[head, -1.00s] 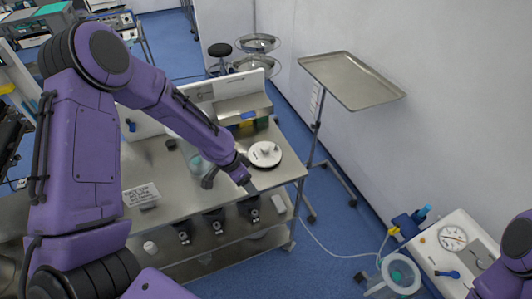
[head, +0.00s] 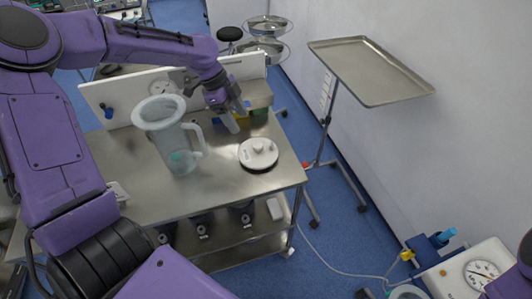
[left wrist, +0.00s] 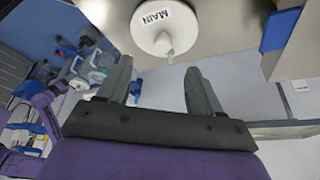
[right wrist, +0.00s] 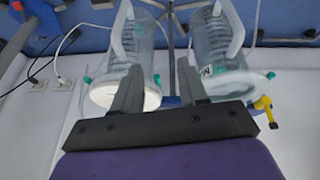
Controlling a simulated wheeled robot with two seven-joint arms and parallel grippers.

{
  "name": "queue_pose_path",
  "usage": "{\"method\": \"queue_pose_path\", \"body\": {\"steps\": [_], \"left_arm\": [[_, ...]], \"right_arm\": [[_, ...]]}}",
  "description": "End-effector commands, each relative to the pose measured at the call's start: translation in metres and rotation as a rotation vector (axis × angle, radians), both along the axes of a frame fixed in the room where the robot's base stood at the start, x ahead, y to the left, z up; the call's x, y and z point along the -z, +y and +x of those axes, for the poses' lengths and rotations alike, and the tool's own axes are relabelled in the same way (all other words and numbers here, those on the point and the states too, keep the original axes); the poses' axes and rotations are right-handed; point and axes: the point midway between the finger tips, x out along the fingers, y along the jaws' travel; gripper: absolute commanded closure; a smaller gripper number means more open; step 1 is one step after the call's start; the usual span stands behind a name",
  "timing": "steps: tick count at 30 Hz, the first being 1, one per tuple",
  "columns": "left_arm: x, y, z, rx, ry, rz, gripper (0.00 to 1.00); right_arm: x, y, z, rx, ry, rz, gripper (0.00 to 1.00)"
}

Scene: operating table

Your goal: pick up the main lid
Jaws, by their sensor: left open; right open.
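The main lid is a round white disc with a raised knob (head: 258,153), lying on the right part of the steel table. In the left wrist view the lid (left wrist: 158,32) shows at the top with "MAIN" printed on it, beyond the fingertips. My left gripper (head: 231,119) is open and empty, behind and left of the lid in the head view, apart from it. Its two spread fingers also show in the left wrist view (left wrist: 158,82). My right gripper (right wrist: 160,78) is open, with clear canisters seen beyond its fingers.
A clear jug with a handle (head: 170,128) stands on the steel table (head: 225,184), left of the lid. A tray stand (head: 372,68) stands to the right. A gauge device (head: 458,268) is at lower right.

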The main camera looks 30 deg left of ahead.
Motion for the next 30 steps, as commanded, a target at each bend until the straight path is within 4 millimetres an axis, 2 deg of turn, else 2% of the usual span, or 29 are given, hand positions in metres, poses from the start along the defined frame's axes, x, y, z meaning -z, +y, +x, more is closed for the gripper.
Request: {"method": "queue_pose_path", "body": {"steps": [1,3,9,14,21,29,30], "left_arm": [[0.009,-0.001,0.001,0.002,0.000,0.001,0.35],[0.014,-0.004,0.004,0.006,0.003,0.000,0.35],[0.046,-0.021,0.010,0.012,0.009,0.001,0.35],[0.061,-0.029,0.013,0.012,0.006,0.001,0.35],[0.096,-0.047,0.021,0.009,0.007,0.001,0.35],[0.103,-0.049,0.023,0.008,0.002,0.000,0.35],[0.103,-0.049,0.022,0.007,0.003,0.001,0.38]], "right_arm": [[0.008,0.000,-0.001,0.000,0.001,0.000,0.57],[0.008,0.000,-0.001,0.000,0.001,0.000,0.57],[0.002,0.000,0.000,0.000,0.001,0.000,0.57],[-0.001,0.000,0.000,0.000,0.001,0.001,0.57],[-0.013,0.000,0.000,0.000,0.001,0.001,0.57],[-0.012,0.000,0.000,0.000,0.001,0.001,0.57],[-0.012,0.000,0.000,0.000,0.001,0.001,0.57]]}}
